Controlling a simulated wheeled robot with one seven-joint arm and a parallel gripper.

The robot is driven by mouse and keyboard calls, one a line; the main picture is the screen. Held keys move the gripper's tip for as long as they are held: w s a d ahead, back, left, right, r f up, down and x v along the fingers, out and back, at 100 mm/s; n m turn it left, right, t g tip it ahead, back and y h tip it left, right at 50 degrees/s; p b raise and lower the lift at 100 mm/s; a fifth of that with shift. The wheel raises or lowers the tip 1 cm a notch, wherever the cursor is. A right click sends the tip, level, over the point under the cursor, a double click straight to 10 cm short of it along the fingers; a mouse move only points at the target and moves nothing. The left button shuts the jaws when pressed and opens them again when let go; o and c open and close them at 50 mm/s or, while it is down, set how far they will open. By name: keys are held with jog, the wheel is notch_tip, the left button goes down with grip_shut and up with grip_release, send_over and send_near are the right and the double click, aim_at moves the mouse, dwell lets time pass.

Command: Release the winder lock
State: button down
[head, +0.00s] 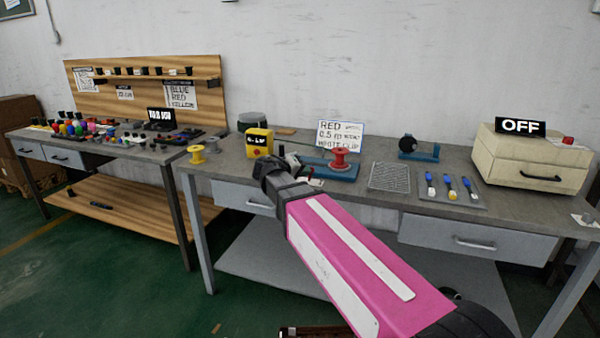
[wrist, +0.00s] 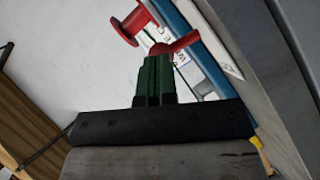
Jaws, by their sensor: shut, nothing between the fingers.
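The winder has a blue base (head: 345,174) with a red spool (head: 340,158) on the right-hand table. In the wrist view the red spool (wrist: 128,24) is at the top, beside the blue base (wrist: 205,45). A red lever (wrist: 182,42) with a rounded end lies just past my fingertips; it may be the winder lock. My gripper (head: 291,161) is at the left end of the winder. In the wrist view its green fingers (wrist: 155,62) are together and empty, pointing at the lever. I cannot tell whether they touch it. The fingertips hide part of the lever.
A yellow box with a display (head: 259,142) and a yellow spool (head: 197,154) stand left of my gripper. A sign (head: 340,135) stands behind the winder. A wire rack (head: 389,177), a tray of blue-handled tools (head: 450,189) and a beige machine marked OFF (head: 528,160) are to the right.

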jog(key=shift+s+d+m+y, duration=0.15)
jog(key=shift+d+m+y, duration=0.2)
jog(key=shift+m+y, duration=0.15)
jog(key=shift+r, duration=0.15)
jog(key=shift+r, duration=0.7)
